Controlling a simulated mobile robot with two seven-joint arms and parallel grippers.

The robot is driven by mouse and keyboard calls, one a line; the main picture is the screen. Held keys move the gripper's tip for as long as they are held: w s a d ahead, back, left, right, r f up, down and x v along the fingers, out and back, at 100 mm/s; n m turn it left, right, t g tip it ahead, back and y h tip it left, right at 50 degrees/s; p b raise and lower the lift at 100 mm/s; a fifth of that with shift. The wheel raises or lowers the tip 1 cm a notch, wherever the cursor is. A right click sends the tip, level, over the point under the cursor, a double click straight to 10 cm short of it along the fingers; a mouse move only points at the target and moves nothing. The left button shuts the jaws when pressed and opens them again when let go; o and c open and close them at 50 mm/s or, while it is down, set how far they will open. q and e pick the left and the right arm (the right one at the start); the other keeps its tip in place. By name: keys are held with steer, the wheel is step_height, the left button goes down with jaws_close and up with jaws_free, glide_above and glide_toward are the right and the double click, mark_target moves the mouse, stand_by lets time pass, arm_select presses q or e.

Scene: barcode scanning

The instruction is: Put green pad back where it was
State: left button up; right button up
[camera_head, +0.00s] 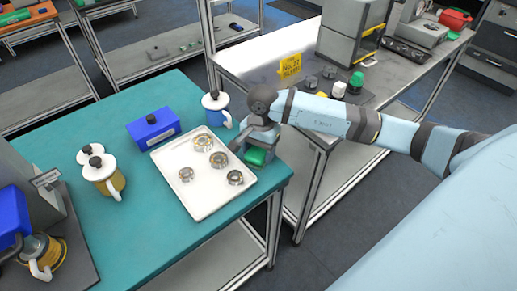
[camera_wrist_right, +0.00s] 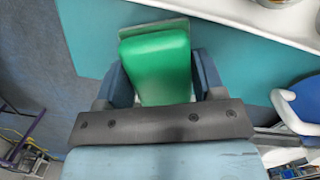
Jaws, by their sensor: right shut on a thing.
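The green pad (camera_head: 256,157) is at the right edge of the teal table (camera_head: 150,225), beside the white tray's right corner. My right gripper (camera_head: 257,145) comes in from the right and is shut on the pad. In the right wrist view the green pad (camera_wrist_right: 158,62) sits between the two fingers of my right gripper (camera_wrist_right: 160,82), with a grey base edge showing beyond it. The teal table lies below; I cannot tell whether the pad touches it. My left gripper is not in view.
The white tray (camera_head: 207,208) holds several round metal parts. A grey bench (camera_head: 300,60) with a yellow sign stands behind.

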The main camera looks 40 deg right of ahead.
steer(key=shift+f, duration=0.1)
steer(key=o, duration=0.4)
steer(key=shift+f+b, duration=0.1)
steer(key=shift+b, duration=0.2)
steer(key=o, duration=0.5)
steer(key=shift+r+p, duration=0.3)
steer(key=shift+r, duration=0.15)
steer(key=r, duration=0.7)
steer(key=d+r+b, duration=0.1)
steer(key=r, duration=0.3)
steer(key=shift+w+d+r, duration=0.1)
steer(key=shift+w+r, duration=0.2)
steer(key=shift+w, duration=0.05)
